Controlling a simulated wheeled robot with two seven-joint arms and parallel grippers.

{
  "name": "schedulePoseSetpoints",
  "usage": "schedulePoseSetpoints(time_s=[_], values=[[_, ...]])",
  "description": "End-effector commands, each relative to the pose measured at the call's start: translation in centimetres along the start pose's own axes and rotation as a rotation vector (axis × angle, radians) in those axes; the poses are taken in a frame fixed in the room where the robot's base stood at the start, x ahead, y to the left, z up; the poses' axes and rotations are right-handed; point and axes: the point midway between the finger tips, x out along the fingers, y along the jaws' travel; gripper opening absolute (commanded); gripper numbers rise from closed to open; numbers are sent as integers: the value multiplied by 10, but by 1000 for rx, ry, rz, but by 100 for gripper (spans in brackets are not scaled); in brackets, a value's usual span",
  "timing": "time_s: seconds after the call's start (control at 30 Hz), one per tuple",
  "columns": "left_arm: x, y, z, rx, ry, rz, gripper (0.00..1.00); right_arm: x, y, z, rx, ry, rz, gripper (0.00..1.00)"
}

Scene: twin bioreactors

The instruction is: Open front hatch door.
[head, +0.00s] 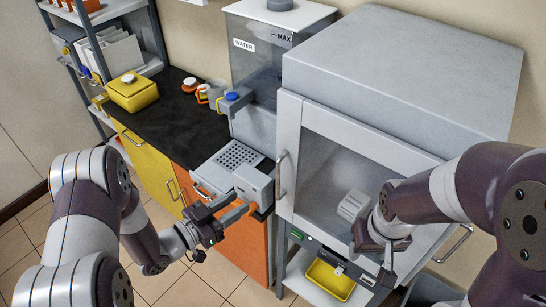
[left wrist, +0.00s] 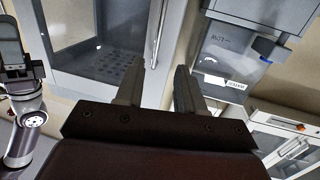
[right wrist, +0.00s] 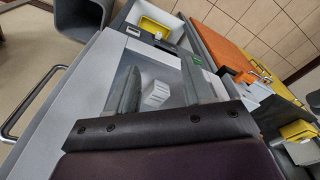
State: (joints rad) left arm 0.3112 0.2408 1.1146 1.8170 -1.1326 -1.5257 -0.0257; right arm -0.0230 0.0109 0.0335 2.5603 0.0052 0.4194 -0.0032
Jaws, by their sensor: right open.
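The front hatch door (head: 291,150) is a white-framed glass panel on the front of a grey cabinet. It looks shut. Its upright bar handle (head: 282,174) is on its left edge. In the left wrist view the handle (left wrist: 160,35) shows beyond and between my open fingertips, apart from them. My left gripper (head: 228,208) is open and empty, to the left of the handle and lower in the head view. My right gripper (head: 378,250) is open and empty in front of the door's lower right part. The door glass also shows in the right wrist view (right wrist: 172,70).
A pale block (head: 352,206) shows behind the glass. A yellow tray (head: 330,279) sits below the cabinet. A water tank (head: 262,60) stands left of it, by a black counter (head: 175,122) with a yellow box (head: 132,92). Another bar handle (head: 453,245) is at the lower right.

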Motion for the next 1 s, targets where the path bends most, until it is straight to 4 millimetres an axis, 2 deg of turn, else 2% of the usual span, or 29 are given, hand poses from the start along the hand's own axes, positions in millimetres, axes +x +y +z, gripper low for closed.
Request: schedulePoseSetpoints(time_s=[0.07, 0.17, 0.4, 0.6, 0.77, 1.0], values=[[2, 2, -10, 0, 49, 7, 38, -1, 0, 0, 0, 0, 0, 51], [14, 2, -16, 1, 62, 9, 38, -7, 0, -1, 0, 0, 0, 51], [75, 3, -22, 2, 60, 9, 38, -31, 0, -4, 0, 1, 0, 51], [112, 2, -22, 2, 59, 6, 38, -42, 0, -5, 0, 1, 0, 51], [125, 2, -20, 1, 58, 3, 38, -44, 0, -5, 0, 1, 0, 51], [127, 1, -19, 0, 58, 2, 38, -44, 0, -5, 0, 1, 0, 51]])
